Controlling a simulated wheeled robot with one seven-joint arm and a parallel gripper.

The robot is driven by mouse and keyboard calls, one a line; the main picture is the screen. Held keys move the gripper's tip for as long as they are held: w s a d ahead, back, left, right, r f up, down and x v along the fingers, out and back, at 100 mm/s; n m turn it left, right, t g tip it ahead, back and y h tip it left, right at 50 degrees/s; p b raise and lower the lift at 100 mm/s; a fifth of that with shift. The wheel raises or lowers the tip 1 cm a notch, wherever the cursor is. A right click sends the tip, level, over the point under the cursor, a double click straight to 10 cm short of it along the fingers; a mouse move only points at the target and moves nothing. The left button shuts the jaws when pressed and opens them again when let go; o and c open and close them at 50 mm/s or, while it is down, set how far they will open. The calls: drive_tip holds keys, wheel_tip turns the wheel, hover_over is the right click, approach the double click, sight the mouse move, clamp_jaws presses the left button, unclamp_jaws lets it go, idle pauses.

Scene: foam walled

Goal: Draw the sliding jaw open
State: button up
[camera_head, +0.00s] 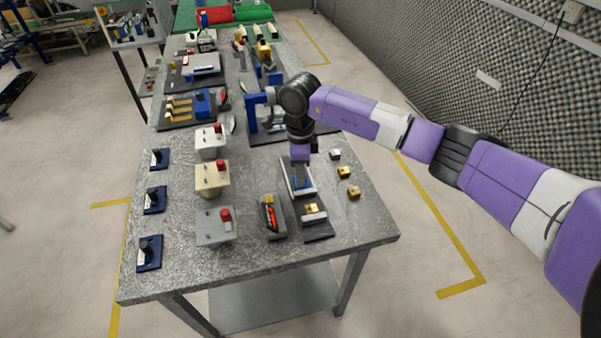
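A small vise-like fixture stands near the table's front right on a dark base plate (318,232). It has a pale grey frame (308,188) at the back and a pale block with a gold top (314,212) at the front. I cannot tell for sure which part is the sliding jaw. My arm reaches in from the right, and its purple end points down over the back of the fixture. My gripper (300,178) is at or just above the pale frame. Its fingers are too small and hidden to show whether they are open or touching anything.
A grey device with a red piece (271,216) stands close left of the fixture. Gold blocks (353,191) lie to its right. Boxes with red knobs (214,226) and blue-based switches (149,253) line the left. A blue stand (251,112) is behind. The front right corner is bare.

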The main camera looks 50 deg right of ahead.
drive_tip(key=shift+r+b, duration=0.75)
drive_tip(key=shift+r, duration=3.15)
